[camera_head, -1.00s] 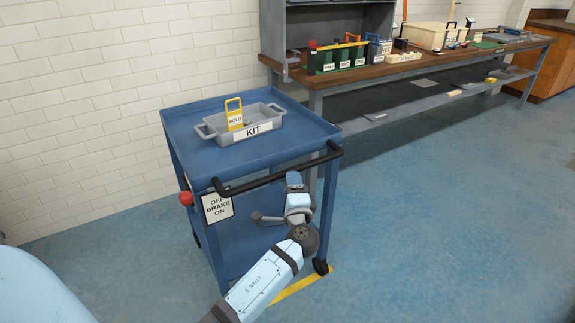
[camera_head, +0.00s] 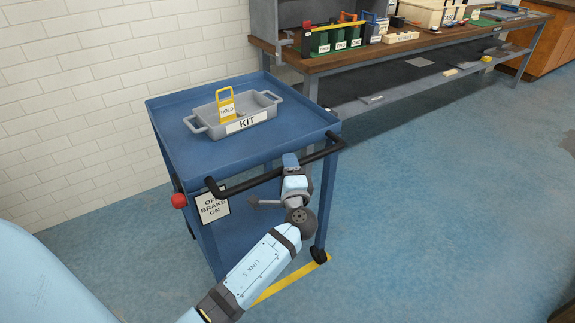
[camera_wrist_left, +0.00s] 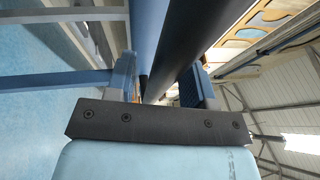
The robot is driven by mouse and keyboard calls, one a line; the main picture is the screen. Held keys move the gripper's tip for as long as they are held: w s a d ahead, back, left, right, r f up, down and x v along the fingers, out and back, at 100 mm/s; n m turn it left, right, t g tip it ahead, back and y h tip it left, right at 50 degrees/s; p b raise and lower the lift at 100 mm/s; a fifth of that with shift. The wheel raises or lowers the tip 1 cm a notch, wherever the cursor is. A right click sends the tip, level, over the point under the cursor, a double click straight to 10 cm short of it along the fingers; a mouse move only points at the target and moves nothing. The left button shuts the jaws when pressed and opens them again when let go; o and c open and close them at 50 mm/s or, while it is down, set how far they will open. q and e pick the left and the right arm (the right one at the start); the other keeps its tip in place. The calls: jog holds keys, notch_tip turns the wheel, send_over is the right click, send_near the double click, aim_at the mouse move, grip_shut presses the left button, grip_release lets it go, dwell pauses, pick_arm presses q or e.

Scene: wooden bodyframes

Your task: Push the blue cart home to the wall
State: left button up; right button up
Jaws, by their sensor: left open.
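The blue cart (camera_head: 178,148) stands in front of the white brick wall (camera_head: 70,85), with a gap of floor beside it. It has a black push handle (camera_head: 240,184) along its near side, a red knob (camera_head: 179,201) and a sign reading "OFF BRAKE ON" (camera_head: 212,207). My left gripper (camera_head: 290,162) is at the right part of the handle. In the left wrist view, the black handle bar (camera_wrist_left: 180,55) passes between the open fingers of my left gripper (camera_wrist_left: 163,88). I cannot tell whether they touch it. My right gripper is not in view.
A wooden workbench (camera_head: 345,62) with bins stands behind and right. A yellow floor line (camera_head: 292,279) runs by the cart's near wheel. Blue floor at right is clear.

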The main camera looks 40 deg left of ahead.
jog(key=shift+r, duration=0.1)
pick_arm(q)
grip_shut()
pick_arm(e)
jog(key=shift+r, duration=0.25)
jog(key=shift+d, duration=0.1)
